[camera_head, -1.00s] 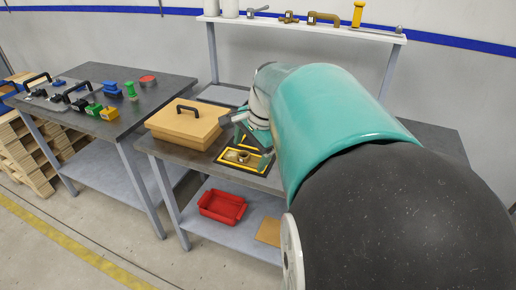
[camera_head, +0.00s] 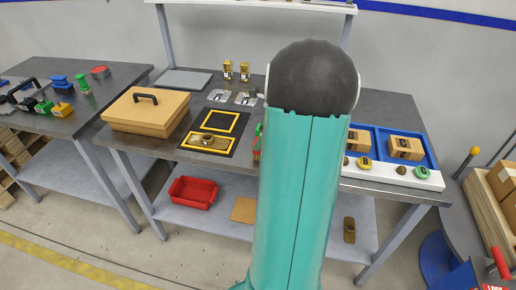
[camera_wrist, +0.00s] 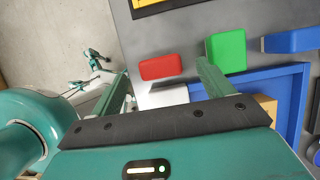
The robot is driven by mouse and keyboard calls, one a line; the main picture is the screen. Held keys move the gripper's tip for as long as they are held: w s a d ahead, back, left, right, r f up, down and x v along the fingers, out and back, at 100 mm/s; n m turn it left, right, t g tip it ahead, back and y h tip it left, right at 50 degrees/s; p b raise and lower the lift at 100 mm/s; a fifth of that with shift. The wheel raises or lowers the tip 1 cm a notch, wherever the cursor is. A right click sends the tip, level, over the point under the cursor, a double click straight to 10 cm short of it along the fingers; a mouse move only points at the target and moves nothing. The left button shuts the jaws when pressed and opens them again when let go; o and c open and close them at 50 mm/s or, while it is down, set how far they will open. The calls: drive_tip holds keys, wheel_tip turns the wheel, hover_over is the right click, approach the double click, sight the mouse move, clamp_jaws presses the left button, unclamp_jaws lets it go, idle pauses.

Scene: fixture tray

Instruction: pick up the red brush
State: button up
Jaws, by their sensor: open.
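In the wrist view, the red brush (camera_wrist: 161,67) shows as a red block on the grey table, between the fingers of my open gripper (camera_wrist: 164,76) in the picture. Its lower side borders a white surface, and I cannot tell how far my fingertips are from it. A green block (camera_wrist: 227,48) lies to its right, partly behind the right finger, and a blue block (camera_wrist: 292,41) is farther right. In the head view, a small bit of red (camera_head: 256,155) shows at my arm's left edge. My arm hides my gripper there.
A blue tray (camera_head: 432,153) with cardboard boxes and a white button panel (camera_head: 376,174) are right of my arm. A tan case (camera_head: 148,124) and a yellow-framed mat (camera_head: 225,150) are to the left. A red bin (camera_head: 193,193) is on the lower shelf.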

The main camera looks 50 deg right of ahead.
drive_tip(key=x, duration=0.6)
drive_tip(key=shift+s, duration=0.1)
drive_tip(key=c, duration=1.1)
